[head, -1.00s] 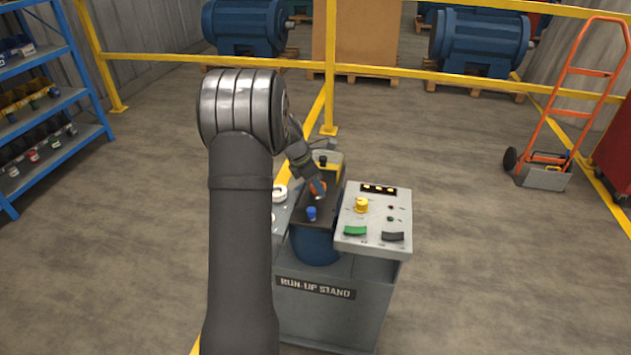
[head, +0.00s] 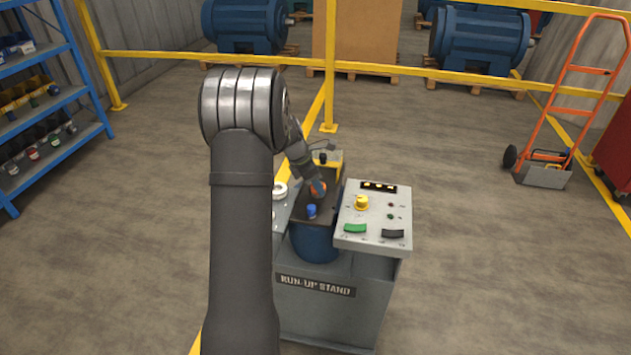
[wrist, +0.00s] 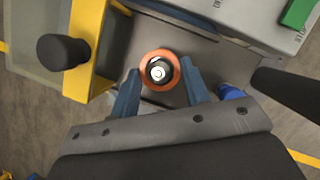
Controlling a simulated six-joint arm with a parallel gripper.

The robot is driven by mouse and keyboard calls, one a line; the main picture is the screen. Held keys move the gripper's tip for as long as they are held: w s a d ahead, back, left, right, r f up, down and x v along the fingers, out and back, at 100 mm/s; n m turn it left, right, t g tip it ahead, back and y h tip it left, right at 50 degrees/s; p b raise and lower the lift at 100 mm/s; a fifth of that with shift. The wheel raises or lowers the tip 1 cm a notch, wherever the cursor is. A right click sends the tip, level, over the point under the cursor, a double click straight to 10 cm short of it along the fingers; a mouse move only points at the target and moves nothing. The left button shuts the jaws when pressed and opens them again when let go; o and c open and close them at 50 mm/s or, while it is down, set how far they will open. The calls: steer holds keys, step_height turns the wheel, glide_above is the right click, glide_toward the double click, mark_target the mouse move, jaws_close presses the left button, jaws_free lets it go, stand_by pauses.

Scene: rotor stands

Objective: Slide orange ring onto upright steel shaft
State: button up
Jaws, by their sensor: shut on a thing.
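The orange ring (wrist: 147,82) is between the blue fingers of my gripper (wrist: 160,84) in the wrist view, with a finger against each side. It also shows small in the head view (head: 317,189), partly covered by my gripper (head: 319,187). Through the ring's hole I see the bright round end of the steel shaft (wrist: 159,72), with dark around it. The shaft end lies roughly centred in the hole. I cannot tell how far the ring is down around the shaft or whether it is just above it.
A yellow bracket (wrist: 88,45) with a black knob (wrist: 62,52) stands left of the ring. A blue knob (head: 311,211) sits nearer the stand's front. The control panel (head: 372,222) with buttons is at the right of the stand (head: 320,325).

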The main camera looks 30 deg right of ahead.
steer(key=shift+f, duration=0.2)
stand_by(0.6)
steer(key=o, duration=1.6)
steer(key=shift+r, duration=4)
steer(key=shift+f, duration=3.35)
